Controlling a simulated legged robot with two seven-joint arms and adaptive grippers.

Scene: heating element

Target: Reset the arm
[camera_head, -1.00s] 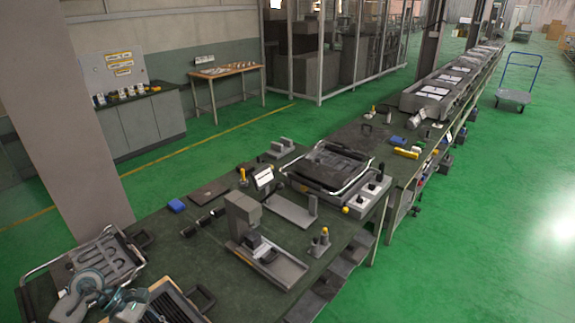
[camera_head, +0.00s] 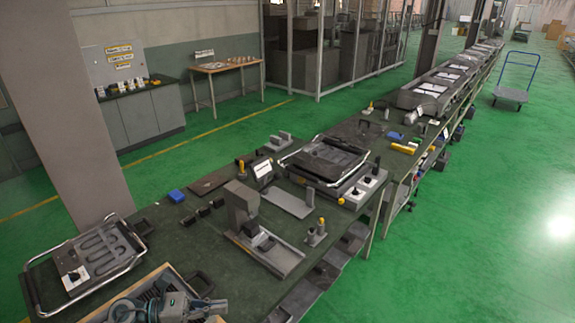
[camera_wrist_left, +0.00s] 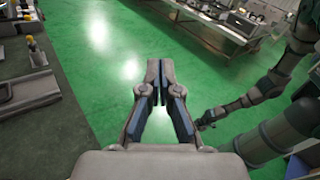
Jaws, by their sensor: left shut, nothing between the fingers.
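My left arm's end (camera_head: 165,309) shows at the bottom edge of the head view, over a wooden-edged box (camera_head: 160,276) with dark ribbed contents. Its fingertips are hard to make out there. In the left wrist view my left gripper (camera_wrist_left: 159,72) has its two fingers together with nothing between them, above green floor. A grey arm of mine also shows at the right of the wrist view. Its end (camera_wrist_left: 206,118) is small and dark, so its jaws cannot be read.
A long dark green workbench (camera_head: 185,232) carries a grey tray with handles (camera_head: 95,255), a grey press-like device (camera_head: 243,215), a second handled tray (camera_head: 322,160) and a blue block (camera_head: 176,195). A pillar (camera_head: 75,110) stands behind the bench. Green floor (camera_head: 490,200) is open at right.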

